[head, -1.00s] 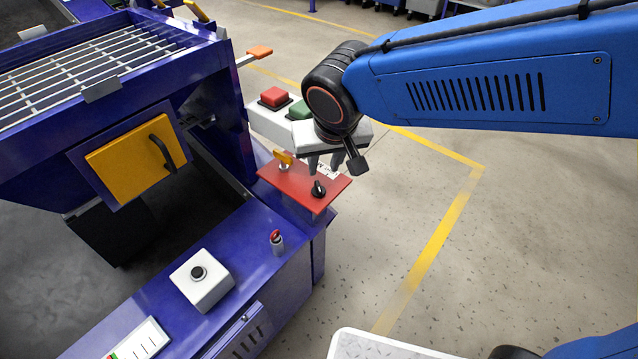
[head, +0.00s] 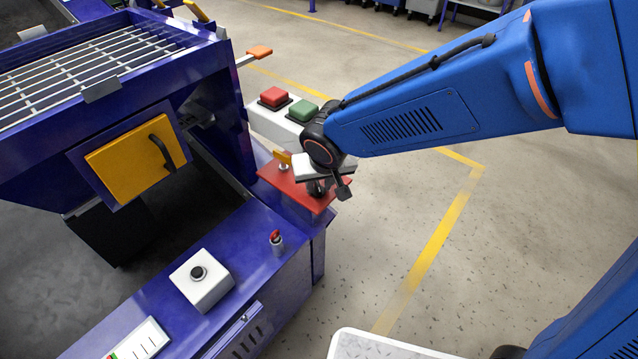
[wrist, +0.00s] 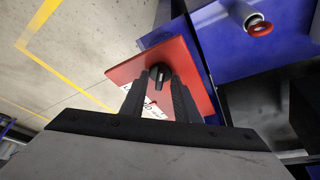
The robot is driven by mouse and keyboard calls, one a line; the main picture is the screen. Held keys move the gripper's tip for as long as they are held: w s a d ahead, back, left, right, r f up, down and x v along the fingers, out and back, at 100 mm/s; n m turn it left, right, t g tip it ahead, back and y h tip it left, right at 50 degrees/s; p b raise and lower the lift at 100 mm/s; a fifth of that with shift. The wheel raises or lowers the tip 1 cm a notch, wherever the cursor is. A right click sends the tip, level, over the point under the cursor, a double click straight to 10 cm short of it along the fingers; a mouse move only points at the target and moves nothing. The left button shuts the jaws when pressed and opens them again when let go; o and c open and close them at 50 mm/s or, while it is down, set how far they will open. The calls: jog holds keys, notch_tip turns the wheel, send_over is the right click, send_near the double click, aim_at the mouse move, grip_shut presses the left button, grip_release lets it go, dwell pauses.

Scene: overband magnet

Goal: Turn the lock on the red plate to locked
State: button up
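The red plate (head: 272,176) lies on the near corner of the purple machine frame; it also shows in the wrist view (wrist: 190,62). A black rotary knob (wrist: 158,73) stands on it beside a white label (wrist: 150,108); its lettering is unreadable to me. A yellow handle-like piece (head: 283,158) stands at the plate's far end. My gripper (head: 318,190) is low over the plate's near end and hides the knob in the head view. In the wrist view my fingers (wrist: 158,85) are apart, with the knob between or just beyond their tips. I cannot tell whether they touch it.
Behind the plate is a white box with a red button (head: 274,96) and a green button (head: 303,111). A red-topped post (head: 276,240) and a white box with a black button (head: 200,280) stand nearer on the frame. Open floor lies to the right.

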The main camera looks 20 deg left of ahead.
grip_shut()
jog(key=shift+n, duration=0.4)
jog(key=shift+d+n+g+y, duration=0.15)
jog(key=shift+n+g+y, duration=0.25)
jog(key=shift+n, duration=0.6)
jog(key=shift+w+n+g+y, duration=0.15)
jog(key=shift+n+g+y, duration=0.35)
jog(key=shift+n, duration=1.9)
grip_release()
